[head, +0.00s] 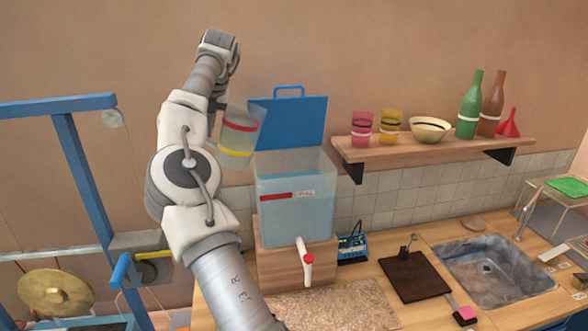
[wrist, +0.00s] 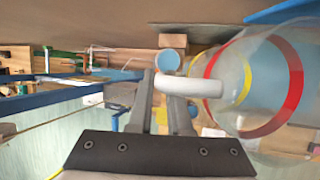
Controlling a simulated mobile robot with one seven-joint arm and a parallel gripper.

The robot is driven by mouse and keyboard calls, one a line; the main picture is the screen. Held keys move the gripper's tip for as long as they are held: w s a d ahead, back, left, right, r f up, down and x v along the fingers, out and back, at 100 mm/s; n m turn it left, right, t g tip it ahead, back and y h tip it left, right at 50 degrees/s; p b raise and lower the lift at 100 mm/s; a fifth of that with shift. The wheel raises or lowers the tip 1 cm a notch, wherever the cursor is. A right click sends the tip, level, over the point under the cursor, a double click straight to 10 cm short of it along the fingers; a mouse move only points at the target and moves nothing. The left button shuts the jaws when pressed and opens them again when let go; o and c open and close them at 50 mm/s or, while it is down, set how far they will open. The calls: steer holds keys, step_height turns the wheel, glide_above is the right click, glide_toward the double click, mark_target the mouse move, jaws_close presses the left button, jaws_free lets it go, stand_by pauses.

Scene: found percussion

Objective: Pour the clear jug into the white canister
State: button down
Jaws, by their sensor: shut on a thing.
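The clear jug (head: 239,139), with a red and a yellow band, is held in the air just left of the open clear tank, slightly tilted. In the wrist view the jug (wrist: 272,85) fills the right side. My gripper (wrist: 160,88) is shut on its white handle (wrist: 190,85). In the head view my arm hides much of the grip. I cannot tell how much liquid the jug holds.
The clear tank (head: 295,200) holds bluish water, with a blue lid (head: 292,122) raised behind it and a white tap (head: 304,255) in front. A shelf (head: 450,148) carries cups, a bowl, bottles and a funnel. A sink (head: 490,270) is at right. A gong (head: 55,293) hangs at left.

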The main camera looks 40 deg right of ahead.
steer(key=f+h+b, duration=0.1)
steer(key=a+f+g+h, duration=0.1)
steer(key=shift+w+a+f+n+h+b, duration=0.2)
steer(key=shift+w+a+n+h+b, duration=0.1)
steer(key=shift+w+h+b, duration=0.1)
stand_by(0.3)
